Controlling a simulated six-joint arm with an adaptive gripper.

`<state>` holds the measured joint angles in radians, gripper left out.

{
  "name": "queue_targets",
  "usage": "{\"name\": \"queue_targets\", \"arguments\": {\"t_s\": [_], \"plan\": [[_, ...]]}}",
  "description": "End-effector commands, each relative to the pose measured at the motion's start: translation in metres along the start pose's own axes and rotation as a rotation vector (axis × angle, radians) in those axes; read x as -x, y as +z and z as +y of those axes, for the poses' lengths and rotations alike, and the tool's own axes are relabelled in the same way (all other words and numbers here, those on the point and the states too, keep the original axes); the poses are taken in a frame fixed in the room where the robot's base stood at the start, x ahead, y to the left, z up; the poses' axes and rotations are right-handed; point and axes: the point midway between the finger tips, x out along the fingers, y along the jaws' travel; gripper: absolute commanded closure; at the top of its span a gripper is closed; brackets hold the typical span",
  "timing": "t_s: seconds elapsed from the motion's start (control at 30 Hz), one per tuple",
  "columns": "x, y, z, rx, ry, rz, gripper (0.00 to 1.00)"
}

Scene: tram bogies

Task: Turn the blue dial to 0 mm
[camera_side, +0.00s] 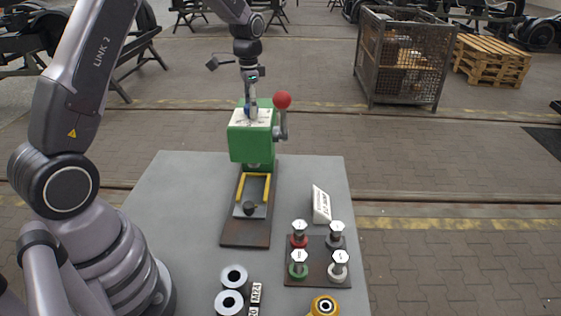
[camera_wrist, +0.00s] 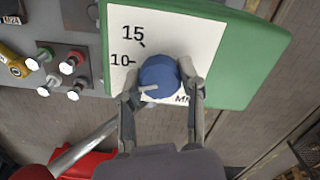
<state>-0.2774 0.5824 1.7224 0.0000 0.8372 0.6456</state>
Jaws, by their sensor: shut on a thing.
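The blue dial (camera_wrist: 160,77) sits on a white scale plate (camera_wrist: 190,38) on top of a green press (camera_side: 251,142). In the wrist view, my gripper (camera_wrist: 160,84) is shut on the dial, one finger on each side. The marks 15 and 10 show; lower marks are hidden behind the left finger. The dial's pale pointer line points left and slightly down, below the 10 mark. In the side view, my gripper (camera_side: 250,108) reaches down onto the press top, and the dial is mostly hidden there.
A lever with a red ball (camera_side: 282,100) stands at the press's right side. A rack (camera_side: 318,270) holds several white-topped plungers, with a white sign (camera_side: 321,205) behind it. The grey table (camera_side: 185,190) is clear left of the press.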

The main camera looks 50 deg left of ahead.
Motion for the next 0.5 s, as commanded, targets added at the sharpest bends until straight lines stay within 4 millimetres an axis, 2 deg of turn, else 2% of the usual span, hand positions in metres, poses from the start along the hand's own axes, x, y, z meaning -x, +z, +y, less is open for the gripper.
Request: {"name": "queue_targets", "arguments": {"t_s": [0.5], "plan": [[-0.0001, -0.0004, 0.0003, 0.489, 0.000, 0.000, 0.98]]}}
